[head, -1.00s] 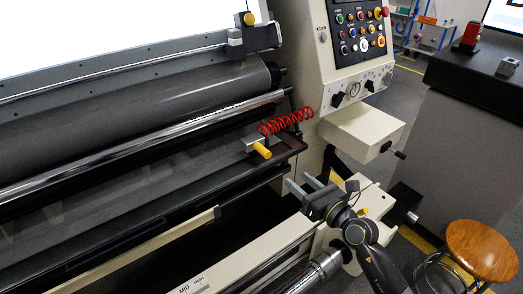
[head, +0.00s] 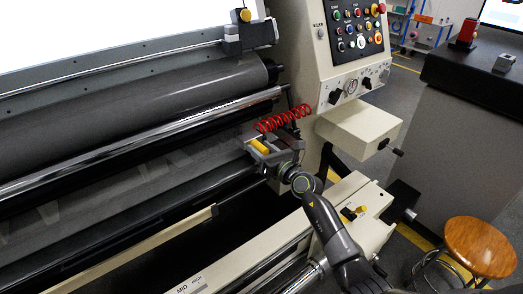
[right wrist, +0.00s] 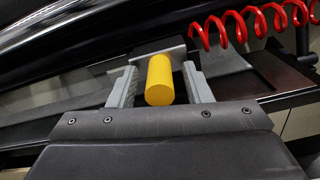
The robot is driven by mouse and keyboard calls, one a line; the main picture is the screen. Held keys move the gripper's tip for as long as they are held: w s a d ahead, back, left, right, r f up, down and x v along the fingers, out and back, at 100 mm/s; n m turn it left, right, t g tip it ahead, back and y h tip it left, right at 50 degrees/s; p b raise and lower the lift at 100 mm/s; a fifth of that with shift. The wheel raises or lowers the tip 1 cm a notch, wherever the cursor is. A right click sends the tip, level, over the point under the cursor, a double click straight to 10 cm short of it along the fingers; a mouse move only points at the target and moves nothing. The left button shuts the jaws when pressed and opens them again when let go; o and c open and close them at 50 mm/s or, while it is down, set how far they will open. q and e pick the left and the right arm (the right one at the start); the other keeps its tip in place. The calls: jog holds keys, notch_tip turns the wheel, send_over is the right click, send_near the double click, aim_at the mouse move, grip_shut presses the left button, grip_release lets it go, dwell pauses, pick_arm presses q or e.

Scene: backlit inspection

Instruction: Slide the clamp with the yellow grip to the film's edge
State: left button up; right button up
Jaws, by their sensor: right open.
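The clamp's yellow grip (head: 260,146) is at the right end of the dark bar on the machine's front, below the red coil. In the right wrist view the yellow grip (right wrist: 159,82) points toward me, with a grey metal plate (right wrist: 160,49) behind it. My right gripper (head: 263,148) is open, one finger on each side of the grip, with a narrow gap on both sides. Grey film-like material (head: 110,190) with paler wedge shapes lies along the bar to the left. I cannot make out its exact edge. My left gripper is not in view.
A red coiled hose (head: 283,120) hangs just behind the clamp. A chrome roller (head: 150,145) runs above the bar. A second yellow knob (head: 245,15) sits on a block on the upper rail. The control cabinet (head: 335,70) stands to the right, a wooden stool (head: 480,245) farther right.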

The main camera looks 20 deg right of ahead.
grip_shut()
jog(key=shift+w+d+f, duration=0.1)
jog(key=shift+w+d, duration=0.05)
jog(key=shift+d, duration=0.1)
jog(key=w+d+b, duration=0.1)
jog(key=d, duration=0.1)
jog(key=w+d+b, duration=0.1)
jog(key=d+b, duration=0.1)
jog(key=d, duration=0.1)
jog(key=d+b, duration=0.2)
jog(key=shift+w+d+f, duration=0.15)
jog(key=shift+w+d, duration=0.25)
jog(key=shift+w+d+r, duration=0.2)
jog(key=shift+d, duration=0.35)
grip_release()
